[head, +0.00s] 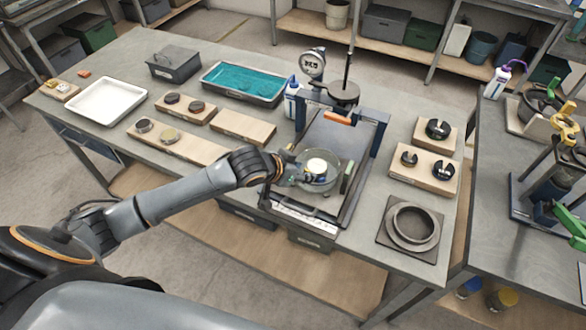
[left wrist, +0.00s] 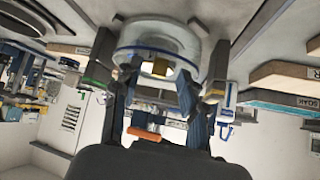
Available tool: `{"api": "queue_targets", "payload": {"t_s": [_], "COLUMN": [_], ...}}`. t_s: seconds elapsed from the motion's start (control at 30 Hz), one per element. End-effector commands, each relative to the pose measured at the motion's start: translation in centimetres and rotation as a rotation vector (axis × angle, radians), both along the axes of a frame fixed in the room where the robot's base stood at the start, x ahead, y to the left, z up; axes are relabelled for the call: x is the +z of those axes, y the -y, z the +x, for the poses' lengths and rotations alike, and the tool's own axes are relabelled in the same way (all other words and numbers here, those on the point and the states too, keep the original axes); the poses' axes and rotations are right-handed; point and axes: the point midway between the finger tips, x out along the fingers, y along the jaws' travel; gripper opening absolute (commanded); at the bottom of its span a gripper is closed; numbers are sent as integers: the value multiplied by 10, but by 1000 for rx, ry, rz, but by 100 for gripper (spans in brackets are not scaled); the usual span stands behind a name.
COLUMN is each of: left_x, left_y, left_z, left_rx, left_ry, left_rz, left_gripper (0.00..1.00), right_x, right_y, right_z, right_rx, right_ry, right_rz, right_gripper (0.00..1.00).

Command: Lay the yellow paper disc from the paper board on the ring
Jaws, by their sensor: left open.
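A yellowish disc (head: 169,134) lies on a long wooden board (head: 200,149) left of the press, next to a darker disc; I cannot tell whether it is paper. A clear round dish (head: 318,184) stands on the press bed with a pale, yellowish piece (head: 317,166) inside. In the left wrist view the clear dish (left wrist: 163,32) has a blue edge, and the yellowish piece (left wrist: 158,68) shows under it. My left gripper (head: 294,170) is open at the dish's left side; I cannot tell whether it touches. A grey ring (head: 413,224) sits on a square plate. My right gripper is not in view.
A white tray (head: 107,101), a teal-filled tray (head: 242,82) and a dark box (head: 174,64) stand farther left. Boards with black weights (head: 443,169) stand right.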

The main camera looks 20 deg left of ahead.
Motion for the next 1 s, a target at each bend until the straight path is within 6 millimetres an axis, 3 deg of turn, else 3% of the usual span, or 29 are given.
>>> {"api": "queue_targets", "payload": {"t_s": [0.4, 0.57, 0.83, 1.0], "left_x": [58, 73, 79, 64], "left_y": [-22, -28, -29, -11], "left_z": [-56, -69, -75, -91], "left_rx": [-2, -1, -1, -13], "left_ry": [0, 0, 0, -22], "left_rz": [2, 1, -1, 1], "left_gripper": [42, 42, 42, 42], "right_x": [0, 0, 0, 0], "right_y": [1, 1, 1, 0], "right_z": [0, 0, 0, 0], "right_rx": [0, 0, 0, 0], "right_ry": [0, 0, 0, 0], "right_rz": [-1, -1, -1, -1], "right_gripper": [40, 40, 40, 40]}}
